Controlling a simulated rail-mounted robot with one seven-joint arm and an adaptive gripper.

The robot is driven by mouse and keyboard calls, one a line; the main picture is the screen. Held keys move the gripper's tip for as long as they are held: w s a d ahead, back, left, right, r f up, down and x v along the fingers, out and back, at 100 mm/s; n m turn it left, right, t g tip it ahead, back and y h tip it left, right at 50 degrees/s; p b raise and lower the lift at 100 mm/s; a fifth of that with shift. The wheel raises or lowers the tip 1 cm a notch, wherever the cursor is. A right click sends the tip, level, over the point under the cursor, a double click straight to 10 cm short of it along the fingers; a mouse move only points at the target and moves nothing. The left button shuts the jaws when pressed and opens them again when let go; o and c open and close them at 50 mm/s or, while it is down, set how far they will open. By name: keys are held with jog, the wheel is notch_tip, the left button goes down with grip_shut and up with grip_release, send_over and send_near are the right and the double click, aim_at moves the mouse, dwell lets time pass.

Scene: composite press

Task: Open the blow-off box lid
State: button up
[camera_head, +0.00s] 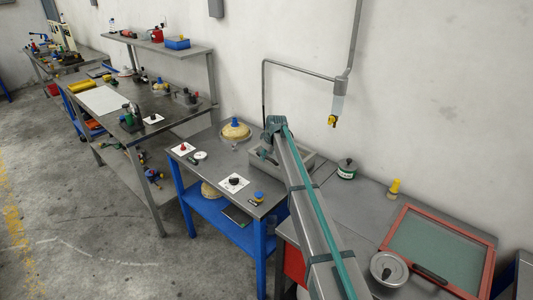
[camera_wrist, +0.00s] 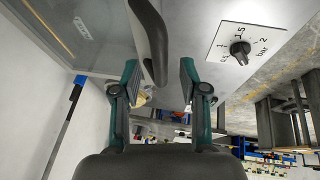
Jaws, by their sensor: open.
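The blow-off box (camera_head: 307,160) is a grey box on the blue-legged table, partly hidden behind my arm in the head view. In the wrist view a clear, greyish panel (camera_wrist: 88,38), seemingly its lid, fills the upper left. A dark curved handle (camera_wrist: 150,38) runs down from the top edge between my fingers. My gripper (camera_wrist: 160,78) is open, with one finger on each side of the handle. The handle is closer to the left finger; I cannot tell whether they touch. In the head view my arm mostly hides the gripper. The lid looks shut, but its edge is unclear.
A pressure knob on a white plate (camera_wrist: 240,50) is close to the right finger; it also shows in the head view (camera_head: 234,182). The wall is close behind.

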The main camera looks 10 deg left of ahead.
jog(key=shift+w+a+f, duration=0.15)
jog(key=shift+w+f, duration=0.05)
jog(key=shift+f, duration=0.3)
grip_shut()
